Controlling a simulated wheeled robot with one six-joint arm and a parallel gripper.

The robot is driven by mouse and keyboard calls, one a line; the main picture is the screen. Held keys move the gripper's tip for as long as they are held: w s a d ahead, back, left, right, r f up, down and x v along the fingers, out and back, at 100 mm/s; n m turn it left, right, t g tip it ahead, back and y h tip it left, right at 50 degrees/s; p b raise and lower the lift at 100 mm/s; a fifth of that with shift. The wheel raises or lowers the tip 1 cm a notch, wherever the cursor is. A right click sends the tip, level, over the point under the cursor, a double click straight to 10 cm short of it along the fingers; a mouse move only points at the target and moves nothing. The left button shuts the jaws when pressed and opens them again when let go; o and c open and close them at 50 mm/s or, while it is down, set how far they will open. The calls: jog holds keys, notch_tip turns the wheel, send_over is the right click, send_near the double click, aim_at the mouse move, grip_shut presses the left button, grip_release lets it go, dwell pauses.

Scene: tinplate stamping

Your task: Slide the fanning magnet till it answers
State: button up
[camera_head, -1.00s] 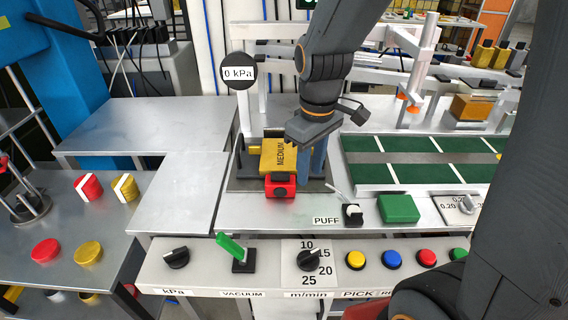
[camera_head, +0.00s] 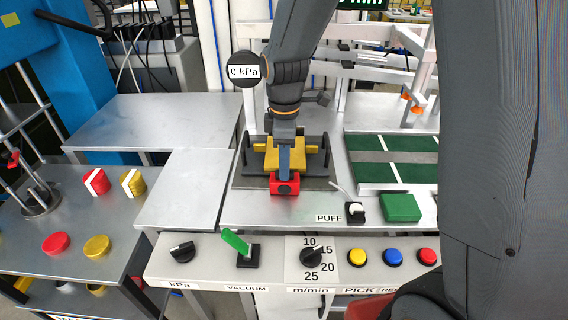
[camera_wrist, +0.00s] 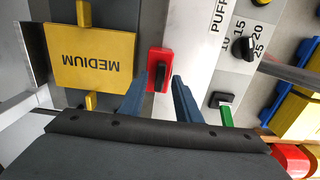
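The likely fanning magnet is a red block with a black grip (camera_head: 284,187). It stands at the front of the yellow stack marked MEDIUM (camera_head: 270,146). In the wrist view the red block (camera_wrist: 152,57) sits right of the yellow stack (camera_wrist: 92,66). My gripper (camera_head: 285,174) points down over the front of the stack, its blue fingers at the red block. In the wrist view my gripper (camera_wrist: 168,76) has its fingers apart, with the black grip at the gap between their tips. Contact cannot be told. My arm hides part of the stack.
A gauge reads 0 kPa (camera_head: 245,70). A front panel carries a kPa knob (camera_head: 181,251), a green vacuum lever (camera_head: 237,241), a speed knob (camera_head: 312,256) and coloured buttons. A PUFF switch (camera_head: 355,211) and green block (camera_head: 400,208) stand right of the magnet. The left plate (camera_head: 180,190) is clear.

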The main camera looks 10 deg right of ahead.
jog(key=shift+f, duration=0.45)
grip_shut()
jog(key=shift+w+d, duration=0.2)
jog(key=shift+w, duration=0.9)
jog(key=shift+s, duration=0.1)
grip_release()
